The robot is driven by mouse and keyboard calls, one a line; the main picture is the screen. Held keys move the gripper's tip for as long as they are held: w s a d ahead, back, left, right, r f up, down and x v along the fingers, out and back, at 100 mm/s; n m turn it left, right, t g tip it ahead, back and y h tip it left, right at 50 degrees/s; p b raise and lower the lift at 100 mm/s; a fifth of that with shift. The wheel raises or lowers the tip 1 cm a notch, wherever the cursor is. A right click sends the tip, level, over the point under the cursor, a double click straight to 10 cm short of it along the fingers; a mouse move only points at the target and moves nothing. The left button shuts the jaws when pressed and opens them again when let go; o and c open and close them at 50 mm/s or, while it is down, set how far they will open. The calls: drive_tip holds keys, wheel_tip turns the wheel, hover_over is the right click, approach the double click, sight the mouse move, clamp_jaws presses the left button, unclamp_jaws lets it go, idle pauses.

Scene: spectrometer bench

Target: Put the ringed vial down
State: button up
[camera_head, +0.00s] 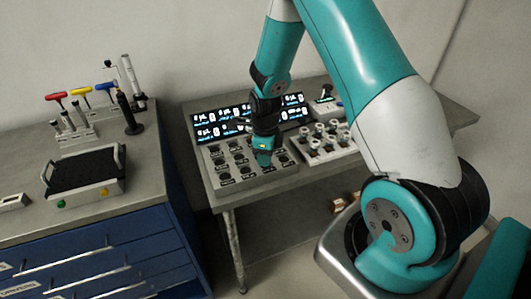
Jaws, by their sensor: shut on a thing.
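My gripper (264,158) points down over the grey block with rows of dark round sockets (225,183) on the bench. It is shut on the ringed vial, which is too small and too covered by the fingers to make out. The fingertips are low, near the block's right-hand part; I cannot tell whether the vial touches the block. A pale rack (318,159) with several dark-and-white capped vials stands just to the right of the block.
A row of lit display panels (210,127) stands behind the block and rack. A small device (325,105) is at the back right. On the left, a blue drawer cabinet (110,258) carries a black-topped tray (84,172) and coloured T-handle tools (78,90). A gap separates cabinet and bench.

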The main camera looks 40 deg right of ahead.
drive_tip(key=shift+f, duration=0.2)
drive_tip(key=o, duration=0.9)
drive_tip(key=shift+r, duration=0.1)
wheel_tip(320, 180, up, 12)
drive_tip(key=b, duration=0.2)
drive_tip(key=shift+b, duration=0.4)
drive_tip(key=s+a+r+n+y, duration=0.1)
drive_tip(key=s+a+r+n, duration=0.3)
drive_tip(key=a+n, duration=0.3)
drive_tip(key=s+a+r+n+y, duration=0.1)
drive_tip(key=s+a+r+n, duration=0.25)
drive_tip(key=a+n, duration=0.35)
drive_tip(key=s+a+r+n, duration=0.1)
drive_tip(key=s+a+n, duration=0.1)
drive_tip(key=s+n, duration=0.3)
drive_tip(key=s+a+r+n+y, duration=0.1)
drive_tip(key=s+a+r+n, duration=0.1)
drive_tip(key=n, duration=0.7)
drive_tip(key=s+a+r+n+y, duration=0.1)
drive_tip(key=s+a+n, duration=0.3)
drive_tip(key=s+n, duration=0.3)
drive_tip(key=shift+s+a+r, duration=0.2)
drive_tip(key=shift+s+a, duration=0.05)
drive_tip(key=shift+s, duration=0.1)
